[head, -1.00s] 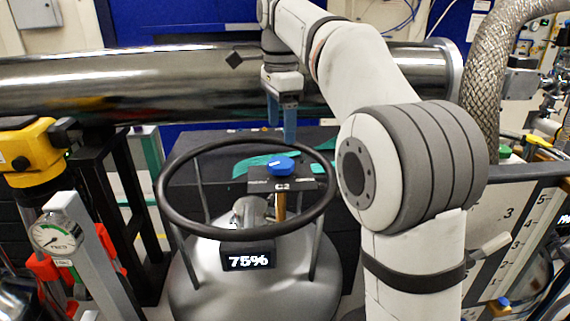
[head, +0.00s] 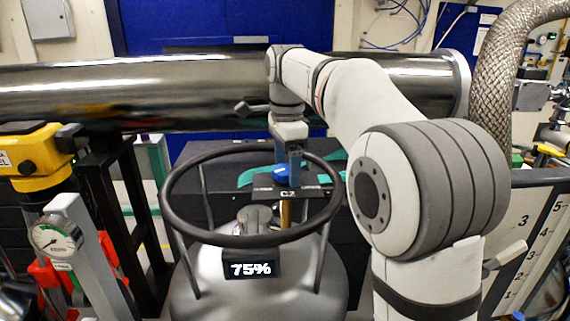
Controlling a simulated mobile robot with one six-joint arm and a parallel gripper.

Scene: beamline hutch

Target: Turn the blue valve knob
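The blue valve knob (head: 282,173) sits on top of the dark block marked C2 (head: 285,193), inside the black ring of a grey vessel. My gripper (head: 288,168) points down at the knob with its blue fingers. One finger shows at the knob's right side and reaches down close to the block. The other finger is mostly hidden behind the knob. I cannot tell whether the fingers touch the knob or how wide they are apart.
The black ring (head: 172,215) circles the knob and block. A display reading 75% (head: 250,269) is on the vessel (head: 210,290) in front. A large shiny pipe (head: 150,88) runs behind my wrist. A gauge post (head: 85,235) stands at left.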

